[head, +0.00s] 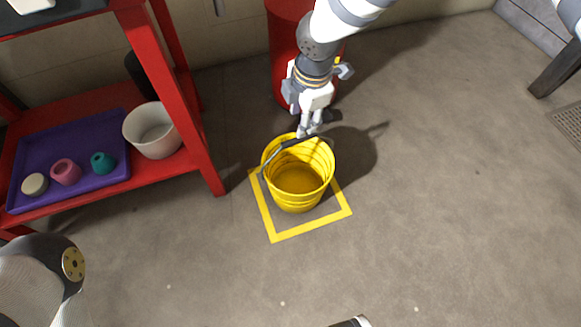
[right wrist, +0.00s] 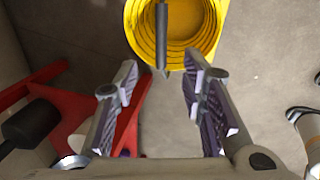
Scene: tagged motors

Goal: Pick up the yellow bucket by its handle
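The yellow bucket (head: 298,182) stands upright on the floor inside a yellow taped square (head: 312,230). Its handle (head: 284,146) is raised and has a dark grip near the far rim. My right gripper (head: 309,131) is just above the far rim, close to the grip. In the right wrist view, the bucket (right wrist: 188,38) is at the top. The handle grip (right wrist: 162,40) runs down toward the gap between the spread fingers of my right gripper (right wrist: 162,68). The fingers look apart from the grip on both sides.
A red shelf (head: 172,168) stands left of the bucket, holding a purple tray (head: 100,178) with small round pieces and a white bowl (head: 152,130). A red drum (head: 285,45) stands behind my right arm. The floor is clear in front and right.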

